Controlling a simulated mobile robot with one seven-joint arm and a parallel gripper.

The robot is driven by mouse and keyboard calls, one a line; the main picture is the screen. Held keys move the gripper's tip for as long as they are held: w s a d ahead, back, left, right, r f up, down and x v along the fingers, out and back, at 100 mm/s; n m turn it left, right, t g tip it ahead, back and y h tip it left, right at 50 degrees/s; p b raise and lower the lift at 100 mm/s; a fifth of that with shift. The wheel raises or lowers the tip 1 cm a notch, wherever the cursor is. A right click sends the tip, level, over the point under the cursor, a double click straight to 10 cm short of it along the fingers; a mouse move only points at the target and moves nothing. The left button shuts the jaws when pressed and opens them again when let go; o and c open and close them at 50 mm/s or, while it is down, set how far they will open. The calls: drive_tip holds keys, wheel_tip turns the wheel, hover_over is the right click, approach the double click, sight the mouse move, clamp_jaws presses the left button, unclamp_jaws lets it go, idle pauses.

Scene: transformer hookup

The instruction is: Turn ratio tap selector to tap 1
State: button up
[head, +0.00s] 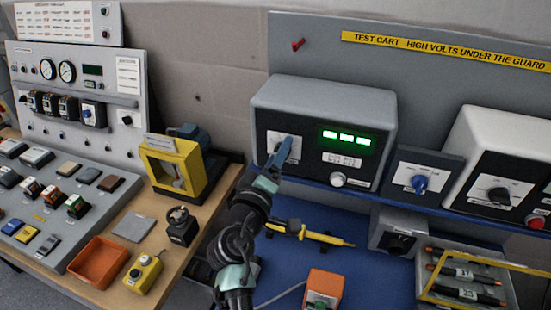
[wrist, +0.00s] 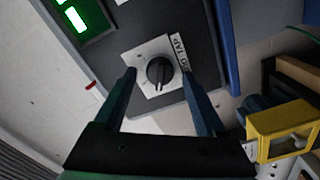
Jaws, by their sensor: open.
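The ratio tap selector is a round black knob (wrist: 160,71) on a white square plate (wrist: 140,56), beside a label that partly reads "TAP". In the head view, its plate (head: 273,139) is on the left of the grey instrument box (head: 325,97), and my gripper hides much of the knob. My gripper (head: 284,150) is in front of that plate. In the wrist view, the fingers of my gripper (wrist: 158,74) are spread, one on each side of the knob, with gaps visible. The knob's exact setting is too small to read.
A green lit display (head: 346,137) and a silver knob (head: 338,180) are right of the selector on the same box. A blue knob panel (head: 425,172) stands further right. A yellow frame (head: 172,168) is on the wooden bench to the left. A yellow probe (head: 318,237) lies below.

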drive_tip(key=b+v, duration=0.3)
drive_tip(key=v, duration=1)
drive_tip(key=d+r+m+t+y, duration=0.1)
drive_tip(key=d+r+m+t, duration=0.15)
drive_tip(key=r, duration=0.85)
drive_tip(key=d+r+m+t+y, duration=0.15)
drive_tip(key=r+m, duration=0.25)
drive_tip(key=r, duration=0.7)
drive_tip(key=s+r+m+t+y, duration=0.1)
drive_tip(key=s+r+t, duration=0.2)
drive_tip(key=s+r, duration=0.3)
drive_tip(key=s+r+m+t+y, duration=0.1)
drive_tip(key=s+r+t+y, duration=0.1)
drive_tip(key=s+r, duration=0.4)
wheel_tip(320, 180, up, 5)
drive_tip(key=shift+r+t, duration=0.2)
drive_tip(key=shift+t, duration=0.4)
